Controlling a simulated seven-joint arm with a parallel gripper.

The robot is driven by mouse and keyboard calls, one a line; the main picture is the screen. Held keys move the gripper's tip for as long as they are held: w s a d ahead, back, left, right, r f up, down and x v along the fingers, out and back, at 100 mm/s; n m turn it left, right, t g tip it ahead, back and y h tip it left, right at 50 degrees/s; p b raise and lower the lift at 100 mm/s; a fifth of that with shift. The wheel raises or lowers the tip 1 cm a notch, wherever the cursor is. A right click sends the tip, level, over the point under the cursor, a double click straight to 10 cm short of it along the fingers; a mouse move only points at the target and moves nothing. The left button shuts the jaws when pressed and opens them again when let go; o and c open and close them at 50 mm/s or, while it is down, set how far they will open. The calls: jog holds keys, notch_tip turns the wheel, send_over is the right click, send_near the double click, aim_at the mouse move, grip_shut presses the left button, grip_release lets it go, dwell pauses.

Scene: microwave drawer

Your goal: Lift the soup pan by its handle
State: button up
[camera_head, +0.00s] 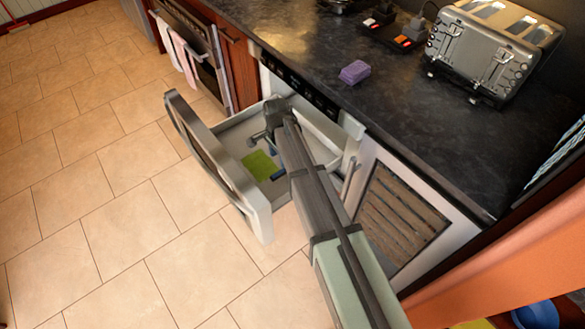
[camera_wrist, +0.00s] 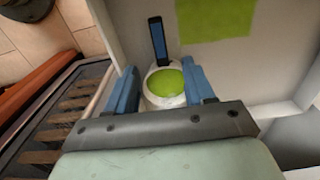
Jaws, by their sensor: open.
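The soup pan (camera_wrist: 166,84) shows in the wrist view as a small round white vessel with a lime-green middle. My gripper (camera_wrist: 162,70) is open, with one blue finger on each side of the pan's round body. The handle lies beyond the fingertips, not between them. I cannot tell whether the fingers touch the pan. In the head view my arm reaches into the open drawer (camera_head: 210,165) and hides most of the pan.
A lime-green square (camera_head: 260,165) lies on the drawer floor beside the pan. The drawer's walls surround my gripper closely. Above is a dark counter (camera_head: 400,125) with a purple sponge (camera_head: 354,72) and a toaster (camera_head: 490,50). The tiled floor (camera_head: 105,190) is clear.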

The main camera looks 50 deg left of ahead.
aim_at(281, 172)
notch_tip(281, 172, down, 11)
jog(key=shift+w+r, duration=0.15)
jog(key=shift+r, duration=0.05)
dwell(0.5)
grip_shut()
dwell(0.4)
